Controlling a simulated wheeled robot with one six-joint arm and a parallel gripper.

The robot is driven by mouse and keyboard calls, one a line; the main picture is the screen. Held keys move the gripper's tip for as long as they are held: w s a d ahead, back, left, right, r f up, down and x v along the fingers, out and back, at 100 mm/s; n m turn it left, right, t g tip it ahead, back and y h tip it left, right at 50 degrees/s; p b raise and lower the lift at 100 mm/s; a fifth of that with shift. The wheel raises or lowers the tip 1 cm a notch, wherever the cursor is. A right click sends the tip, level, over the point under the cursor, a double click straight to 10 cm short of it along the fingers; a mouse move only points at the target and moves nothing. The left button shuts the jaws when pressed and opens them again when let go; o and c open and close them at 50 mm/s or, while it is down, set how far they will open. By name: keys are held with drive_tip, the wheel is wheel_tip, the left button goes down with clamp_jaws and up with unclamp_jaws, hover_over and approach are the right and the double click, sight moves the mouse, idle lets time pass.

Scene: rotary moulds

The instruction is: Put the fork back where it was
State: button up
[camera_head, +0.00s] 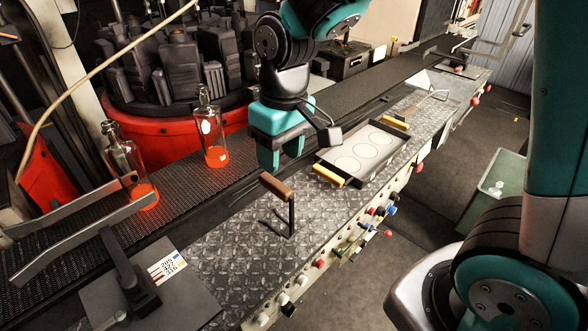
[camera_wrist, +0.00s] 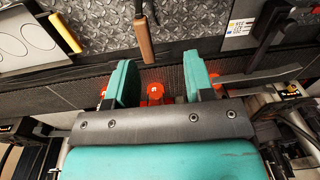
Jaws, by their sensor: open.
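A tool with a wooden handle (camera_head: 276,187) and a thin dark rod (camera_head: 291,218) is at the diamond-plate deck, its handle raised above the plate. My gripper (camera_head: 281,158) is open and empty, above the conveyor's near edge, up and slightly left of the handle in the head view. In the wrist view its two teal fingers (camera_wrist: 160,72) are spread with nothing held between them.
Two bottles with glowing orange bases, one (camera_head: 211,130) near my gripper and one (camera_head: 128,165) farther left, stand on the dark conveyor. A tray (camera_head: 345,180) with yellow grips sits right. A grey two-armed metal piece (camera_head: 75,247) is at left. The deck (camera_head: 235,250) has free room.

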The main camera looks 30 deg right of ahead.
drive_tip(key=s+a+r+n+y, duration=0.1)
drive_tip(key=s+r, duration=0.1)
drive_tip(key=s, duration=0.5)
drive_tip(key=s+a+r+n+y, duration=0.1)
drive_tip(key=s+a+r+y, duration=0.1)
drive_tip(key=s, duration=0.6)
drive_tip(key=shift+s+a+r+n, duration=0.2)
drive_tip(key=shift+r+n, duration=0.2)
drive_tip(key=shift+r, duration=0.45)
drive_tip(key=shift+w, duration=0.1)
